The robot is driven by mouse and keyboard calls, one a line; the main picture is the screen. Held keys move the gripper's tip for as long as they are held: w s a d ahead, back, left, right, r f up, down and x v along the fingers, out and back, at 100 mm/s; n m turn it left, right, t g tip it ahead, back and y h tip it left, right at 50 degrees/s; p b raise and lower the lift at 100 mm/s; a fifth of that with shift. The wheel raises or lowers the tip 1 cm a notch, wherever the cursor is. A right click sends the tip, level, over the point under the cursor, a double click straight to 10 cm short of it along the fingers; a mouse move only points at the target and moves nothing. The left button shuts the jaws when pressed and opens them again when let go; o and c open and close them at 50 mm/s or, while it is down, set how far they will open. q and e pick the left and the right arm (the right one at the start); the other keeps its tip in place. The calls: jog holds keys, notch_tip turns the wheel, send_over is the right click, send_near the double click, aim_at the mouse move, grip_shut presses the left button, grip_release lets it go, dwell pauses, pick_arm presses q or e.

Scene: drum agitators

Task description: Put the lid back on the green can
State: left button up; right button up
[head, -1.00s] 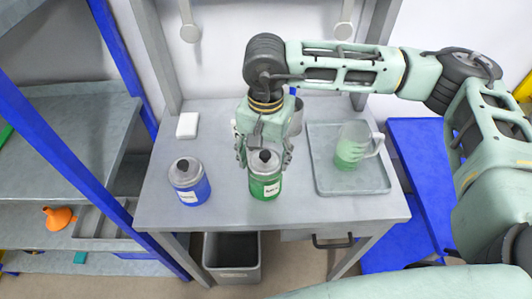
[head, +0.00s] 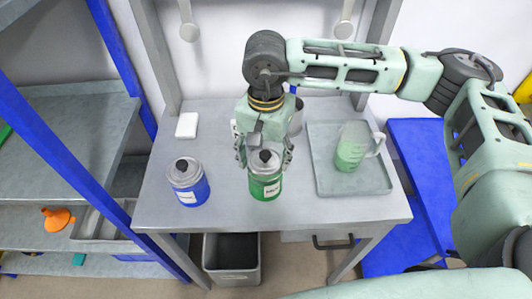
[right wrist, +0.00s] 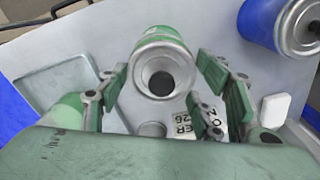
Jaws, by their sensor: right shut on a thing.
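The green can (head: 265,187) stands upright at the front middle of the grey workbench. Its grey lid (head: 260,167), with a black knob (head: 265,155), is on top of it; whether it is fully seated I cannot tell. The right wrist view looks down on the lid (right wrist: 163,72), with the green can (right wrist: 160,34) below it. My right gripper (head: 265,158) points down over the can, its fingers on both sides of the lid, shut on it. The fingers (right wrist: 160,92) also show in the right wrist view. My left gripper is not in view.
A blue can (head: 188,187) stands to the left. A tray (head: 380,186) with a jug of green liquid (head: 350,152) is on the right. A white block (head: 187,126) lies at the back left. A grey container (head: 297,115) is partly hidden behind my gripper. A bin (head: 231,272) stands below.

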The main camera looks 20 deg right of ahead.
jog(key=b, duration=0.3)
jog(key=shift+f, duration=0.2)
dwell(2.2)
dwell(0.4)
jog(key=o, duration=1.1)
jog(key=shift+o, duration=0.4)
jog(key=o, duration=0.4)
jog(key=shift+r, duration=0.1)
jog(key=shift+r+p, duration=1.35)
jog(key=shift+r, duration=2.1)
